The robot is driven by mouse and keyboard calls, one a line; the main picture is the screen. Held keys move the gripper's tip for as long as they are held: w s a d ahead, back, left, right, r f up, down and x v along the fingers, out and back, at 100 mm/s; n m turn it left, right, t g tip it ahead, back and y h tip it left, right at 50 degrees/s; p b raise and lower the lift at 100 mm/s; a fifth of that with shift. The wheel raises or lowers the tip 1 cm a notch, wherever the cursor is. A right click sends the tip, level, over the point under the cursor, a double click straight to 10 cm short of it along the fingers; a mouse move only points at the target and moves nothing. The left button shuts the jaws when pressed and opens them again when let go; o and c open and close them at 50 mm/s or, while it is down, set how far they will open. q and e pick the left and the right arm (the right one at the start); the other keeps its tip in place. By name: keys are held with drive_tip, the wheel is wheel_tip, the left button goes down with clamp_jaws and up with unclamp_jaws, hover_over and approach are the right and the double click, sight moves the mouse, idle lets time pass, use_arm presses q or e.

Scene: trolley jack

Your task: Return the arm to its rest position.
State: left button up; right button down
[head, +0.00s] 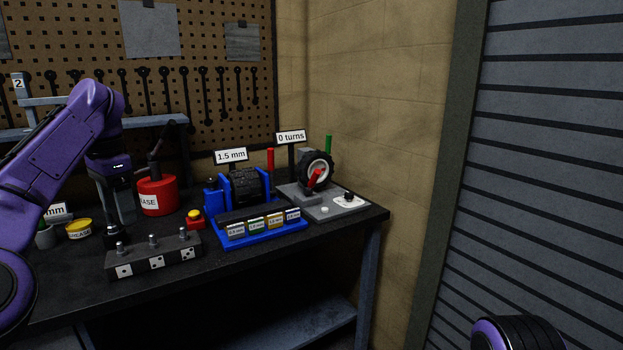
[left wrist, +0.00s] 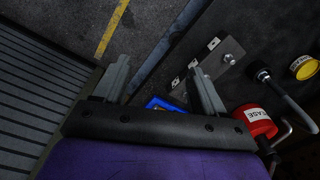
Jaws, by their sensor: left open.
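My left arm (head: 60,150) is purple and reaches in from the left in the head view, over the workbench. Its left gripper (head: 118,200) hangs down beside the red grease can (head: 151,197), behind the dark block with dice-marked plates (head: 155,262). In the left wrist view, the two grey fingers of the left gripper (left wrist: 162,82) are spread wide with nothing held between them. That view also shows the block (left wrist: 218,62) and the red can (left wrist: 255,121) beyond the fingers. My right gripper is not in view; a purple and black part of my body shows at bottom right.
A pegboard (head: 210,40) is behind. A slatted shutter (head: 550,160) stands right.

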use_arm(q)
drive_tip(key=w+a+f+m+t+y, duration=0.1)
drive_tip(key=w+f+m+y, duration=0.4)
drive_tip(key=m, duration=0.5)
drive_tip(key=w+f+m+t+y, duration=0.1)
drive_tip(key=w+f+m+y, duration=0.3)
drive_tip(key=m+y, duration=0.5)
drive_tip(key=s+d+f+m+t+h, duration=0.2)
drive_tip(key=d+f+m+t, duration=0.3)
drive_tip(key=f+m, duration=0.7)
drive_tip(key=s+d+f+m+t+h, duration=0.15)
drive_tip(key=d+f+m+t, duration=0.3)
drive_tip(key=f+m, duration=0.7)
drive_tip(key=s+d+f+m+g+h, duration=0.3)
drive_tip(key=s+f+m+h, duration=0.4)
drive_tip(key=s+f+m, duration=0.8)
drive_tip(key=s+a+f+g, duration=0.1)
drive_tip(key=s+f, duration=0.1)
drive_tip(key=s, duration=0.7)
drive_tip(key=s+a+f+m+g, duration=0.1)
drive_tip(key=s+f+g, duration=0.1)
drive_tip(key=s, duration=0.7)
drive_tip(key=s+a+f+g, duration=0.1)
drive_tip(key=s+f+g, duration=0.1)
drive_tip(key=s, duration=0.8)
drive_tip(key=shift+a+f, duration=0.4)
drive_tip(key=shift+f, duration=0.1)
